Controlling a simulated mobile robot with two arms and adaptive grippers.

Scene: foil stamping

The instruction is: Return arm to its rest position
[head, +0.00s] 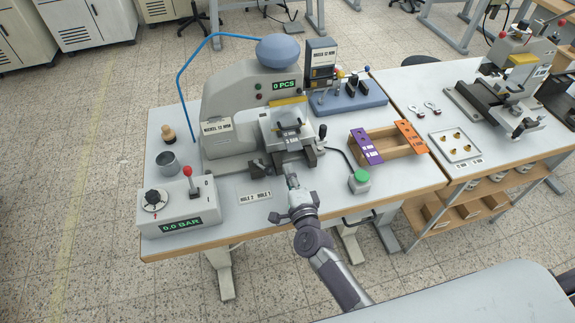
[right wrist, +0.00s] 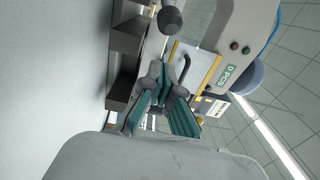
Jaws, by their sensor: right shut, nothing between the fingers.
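My right gripper (head: 290,178) is at the front of the stamping press (head: 235,110), just before its work area, above the table's front part. Its arm reaches up from the lower right of the head view. In the right wrist view its teal-padded fingers (right wrist: 165,90) are shut and hold nothing. The press's dark metal parts and the front of its body show beyond them there. Whether the fingers touch the press I cannot tell. My left gripper is not in the head view.
A control box (head: 180,205) with a red-knobbed lever reads 0.0 BAR at the table's left front. A green button (head: 360,180) stands right of the arm. A wooden rack (head: 388,143) holds purple and orange pieces. A second table (head: 425,95) adjoins at right.

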